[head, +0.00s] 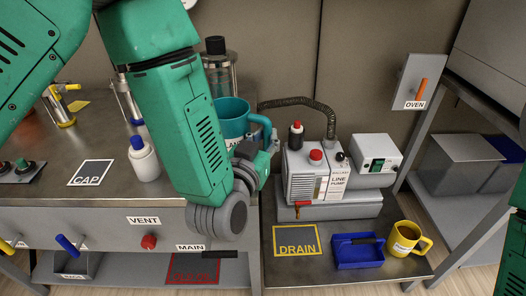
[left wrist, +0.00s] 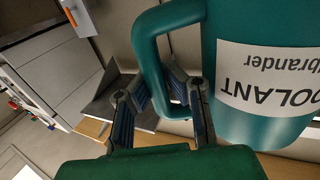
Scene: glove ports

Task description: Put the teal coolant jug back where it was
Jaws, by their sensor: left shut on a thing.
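The teal coolant jug (head: 232,112) is at the back of the steel bench in the head view, partly hidden behind my left arm. Its label is mostly covered there. In the left wrist view the jug (left wrist: 262,120) fills the right side, its white label upside down. My left gripper (head: 266,143) is at the jug's right side, shut on its handle; the left wrist view shows the gripper's fingers (left wrist: 158,90) at the handle. I cannot tell whether the jug's base touches the bench. My right gripper is not in view.
A vacuum pump (head: 325,178) with a dark hose stands right of the jug. A white bottle (head: 144,160) stands left of my arm; a glass vessel (head: 218,72) is behind the jug. The yellow DRAIN square (head: 294,240) is empty, beside a blue tray (head: 357,252) and yellow mug (head: 405,238).

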